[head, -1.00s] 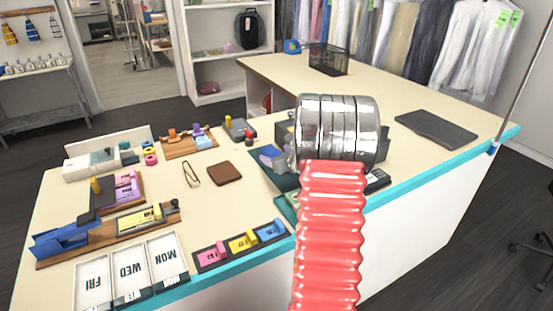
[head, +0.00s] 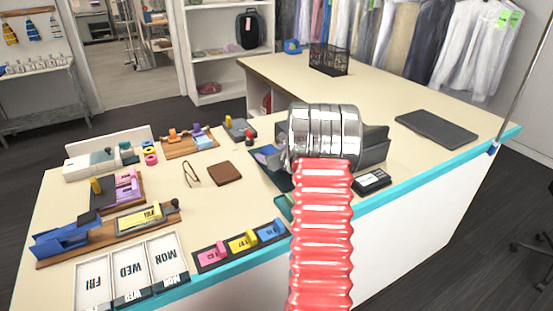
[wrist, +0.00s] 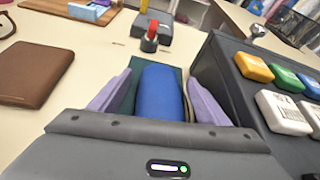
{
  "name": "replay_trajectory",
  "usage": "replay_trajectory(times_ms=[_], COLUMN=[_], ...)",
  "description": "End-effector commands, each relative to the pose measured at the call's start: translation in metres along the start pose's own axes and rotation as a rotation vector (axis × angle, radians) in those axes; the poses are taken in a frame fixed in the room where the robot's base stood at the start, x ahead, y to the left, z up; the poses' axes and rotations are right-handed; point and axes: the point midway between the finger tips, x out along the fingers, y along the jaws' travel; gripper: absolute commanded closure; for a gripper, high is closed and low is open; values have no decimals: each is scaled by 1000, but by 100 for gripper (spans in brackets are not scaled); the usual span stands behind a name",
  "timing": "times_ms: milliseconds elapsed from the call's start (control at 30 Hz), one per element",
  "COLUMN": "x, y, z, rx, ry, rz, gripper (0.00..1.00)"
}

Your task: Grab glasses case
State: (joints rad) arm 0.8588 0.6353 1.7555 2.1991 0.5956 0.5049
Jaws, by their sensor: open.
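A smooth blue rounded case (wrist: 161,92), which I take as the glasses case, lies on a dark green mat (wrist: 128,98) in the wrist view. My gripper (wrist: 158,80) is open, with one pale purple finger on each side of the case. The near end of the case is hidden by my gripper's grey body. I cannot tell whether the fingers touch it. In the head view my arm's silver wrist covers most of this spot.
A dark tray (wrist: 228,75) with coloured tags stands close on the right. A brown wallet (wrist: 35,73) lies to the left, with folded glasses (head: 191,173) beyond it. A red-topped stamp (wrist: 150,38) and a grey device stand behind. Bare counter lies around the wallet.

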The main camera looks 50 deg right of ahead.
Motion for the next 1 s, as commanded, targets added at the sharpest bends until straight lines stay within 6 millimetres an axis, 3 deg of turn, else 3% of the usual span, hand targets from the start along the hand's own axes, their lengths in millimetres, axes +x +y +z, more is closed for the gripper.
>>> replay_trajectory(times_ms=[333,1000], x=[0,0], y=[0,0], z=[0,0], rx=[0,0], ry=[1,0], rz=[0,0], gripper=[31,75])
